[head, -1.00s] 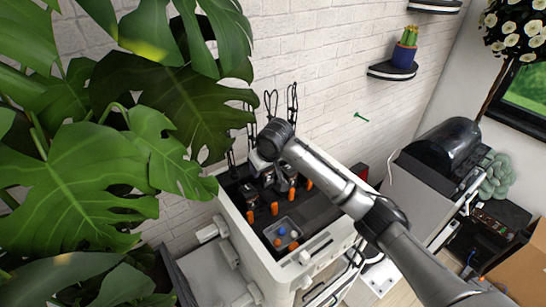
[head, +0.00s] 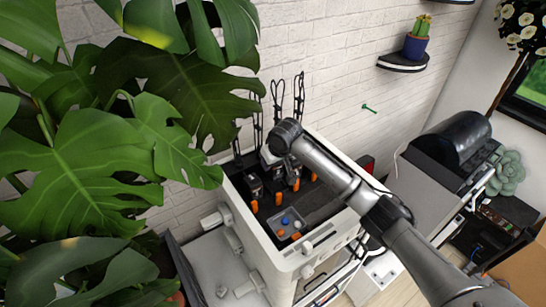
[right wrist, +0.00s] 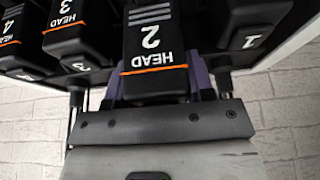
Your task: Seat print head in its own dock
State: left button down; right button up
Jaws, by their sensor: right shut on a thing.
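In the right wrist view, my right gripper (right wrist: 156,82) is shut on the black print head marked HEAD 2 (right wrist: 150,52), with a purple finger on each side. The head carries an orange line and grey stripes. HEAD 3 (right wrist: 68,30) and HEAD 4 (right wrist: 15,40) stand to its left. In the head view, my right gripper (head: 270,158) is over the dark dock tray (head: 318,197). My left gripper is out of view.
The tray is on a white machine (head: 250,232) against a brick wall. Orange pegs (head: 280,198) and a small grey dish (head: 285,224) with blue and orange pieces are in it. Black cable loops (head: 277,95) rise behind. Large monstera leaves (head: 95,165) crowd the left.

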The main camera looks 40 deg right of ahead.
jog(key=shift+f, duration=1.5)
jog(key=shift+f, duration=0.4)
dwell(0.5)
jog(key=shift+f, duration=0.2)
dwell(0.5)
jog(key=shift+f, duration=0.45)
dwell(0.5)
